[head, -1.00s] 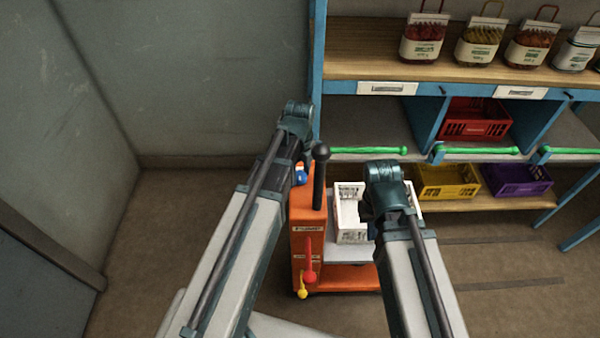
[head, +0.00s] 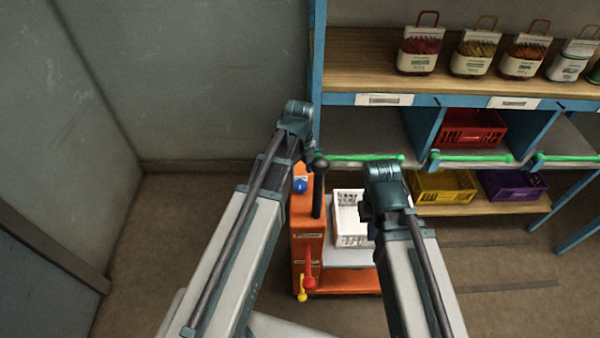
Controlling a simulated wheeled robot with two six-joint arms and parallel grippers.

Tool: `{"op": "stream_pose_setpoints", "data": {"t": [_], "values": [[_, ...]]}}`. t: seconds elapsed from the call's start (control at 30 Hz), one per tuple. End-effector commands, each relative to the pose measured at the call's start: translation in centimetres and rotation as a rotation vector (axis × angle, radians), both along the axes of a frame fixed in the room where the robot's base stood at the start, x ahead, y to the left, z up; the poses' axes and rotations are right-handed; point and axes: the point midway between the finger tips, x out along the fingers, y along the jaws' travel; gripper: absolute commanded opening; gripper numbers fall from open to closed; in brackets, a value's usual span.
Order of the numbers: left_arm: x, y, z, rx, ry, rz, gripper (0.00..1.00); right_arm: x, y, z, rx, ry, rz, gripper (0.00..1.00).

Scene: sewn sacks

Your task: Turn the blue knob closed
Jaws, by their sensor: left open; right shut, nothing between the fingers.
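The blue knob (head: 300,186) is a small round knob on the upper left of an orange cart-like unit (head: 306,228), just right of my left forearm. My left gripper (head: 308,150) is at the end of the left arm, above the knob in the picture and apart from it. Its fingers are mostly hidden behind the wrist; it is open. My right gripper (head: 369,212) is in front of the white crate's right side, largely hidden by its own wrist; it is shut and empty.
A black-knobbed lever (head: 319,185) stands beside the blue knob. Red (head: 309,270) and yellow (head: 302,295) handles hang lower on the unit. A white crate (head: 349,230) sits on it. A blue shelf (head: 440,100) with bags and crates stands behind. Floor at left is clear.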

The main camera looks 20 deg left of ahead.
Motion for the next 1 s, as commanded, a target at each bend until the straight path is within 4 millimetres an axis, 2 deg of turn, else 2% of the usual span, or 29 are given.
{"op": "stream_pose_setpoints", "data": {"t": [0.03, 0.5, 0.67, 1.0], "values": [[0.0, 0.0, 1.7, 0.000, 0.000, 0.000, 0.82, 0.0, 0.0, 1.7, 0.000, 0.000, 0.000, 0.00], [0.0, 0.0, 8.5, 0.000, 0.000, 0.000, 0.82, 0.0, 0.0, 8.5, 0.000, 0.000, 0.000, 0.00], [0.0, 0.0, 9.4, 0.000, 0.000, -0.001, 0.82, 0.0, 0.0, 9.4, 0.000, 0.000, 0.000, 0.00], [0.0, 0.0, 9.3, 0.000, 0.000, -0.001, 0.82, 0.0, 0.0, 9.3, 0.000, 0.000, 0.000, 0.00]]}}
